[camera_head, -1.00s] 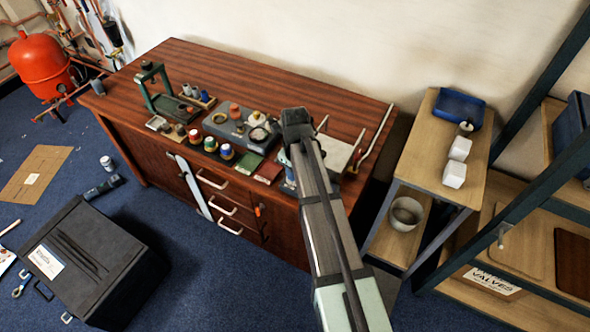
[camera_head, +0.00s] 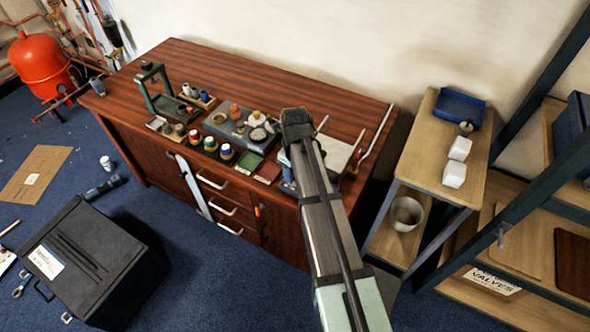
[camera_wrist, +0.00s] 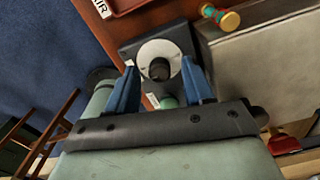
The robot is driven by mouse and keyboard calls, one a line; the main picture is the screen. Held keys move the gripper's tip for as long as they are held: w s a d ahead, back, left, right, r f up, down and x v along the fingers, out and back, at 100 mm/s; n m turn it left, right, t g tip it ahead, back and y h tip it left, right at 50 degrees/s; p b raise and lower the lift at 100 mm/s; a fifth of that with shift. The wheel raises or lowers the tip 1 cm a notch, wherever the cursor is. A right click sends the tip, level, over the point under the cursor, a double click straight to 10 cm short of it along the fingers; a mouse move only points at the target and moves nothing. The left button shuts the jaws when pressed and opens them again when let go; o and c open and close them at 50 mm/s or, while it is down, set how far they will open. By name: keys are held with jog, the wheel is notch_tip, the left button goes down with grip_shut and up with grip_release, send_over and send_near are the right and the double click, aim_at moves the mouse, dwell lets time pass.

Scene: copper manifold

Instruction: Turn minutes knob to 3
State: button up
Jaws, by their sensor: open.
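In the wrist view a round white dial (camera_wrist: 147,50) with a dark round knob (camera_wrist: 160,69) at its centre sits on a dark grey block (camera_wrist: 202,42). I cannot read numbers on the dial, nor tell for sure that this is the minutes knob. My gripper (camera_wrist: 160,77) is open, with one blue finger on each side of the knob. Contact with the knob cannot be made out. In the head view my arm hides most of this spot, and only a bit of my blue gripper (camera_head: 288,186) shows at the bench's front edge.
The wooden bench (camera_head: 190,65) carries a green press stand (camera_head: 152,85), coloured spools (camera_head: 226,152) and a grey panel (camera_head: 228,122). A shelf (camera_head: 425,150) stands at right.

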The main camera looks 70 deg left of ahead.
jog(key=shift+r, duration=0.1)
notch_tip(320, 180, up, 14)
jog(key=shift+f, duration=0.2)
dwell(0.5)
dwell(0.4)
